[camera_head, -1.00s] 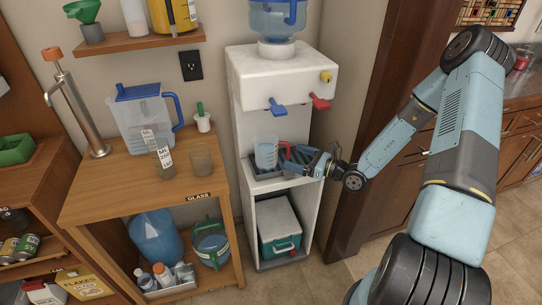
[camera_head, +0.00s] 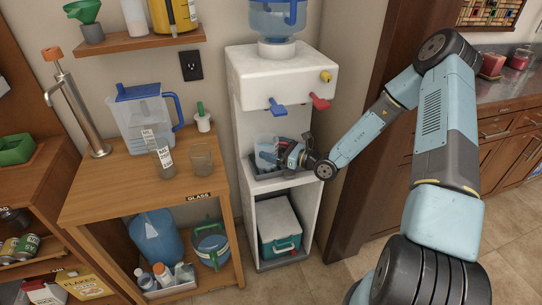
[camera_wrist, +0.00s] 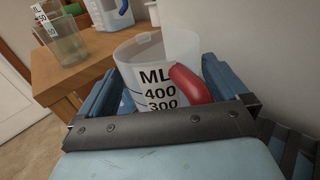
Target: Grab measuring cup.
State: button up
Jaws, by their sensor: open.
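The measuring cup (camera_head: 265,149) is clear with a red handle and stands upright on the drip tray of the white water dispenser. In the wrist view the measuring cup (camera_wrist: 150,62) shows black ML, 400 and 300 marks, with its red handle toward my palm. My gripper (camera_head: 284,154) is at the cup's right side, reaching into the dispenser's bay. In the wrist view my gripper (camera_wrist: 152,85) is open, with one blue finger on each side of the cup. Whether the fingers touch the cup I cannot tell. The cup's lower part is hidden.
The water dispenser (camera_head: 275,72) has blue and red taps above the cup, and side walls around the bay. A wooden table (camera_head: 107,186) to the left holds a blue-lidded pitcher (camera_head: 137,118) and two glass vessels. A teal cooler (camera_head: 279,226) sits below.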

jog(key=shift+c, duration=0.2)
jog(key=c, duration=1.2)
jog(key=shift+r, duration=0.1)
jog(key=shift+d+r, duration=0.15)
jog(key=shift+r, duration=1.45)
jog(key=s+d+r, duration=0.9)
jog(key=shift+s+d+r, duration=0.15)
jog(key=shift+d+r, duration=0.05)
jog(key=shift+d, duration=0.2)
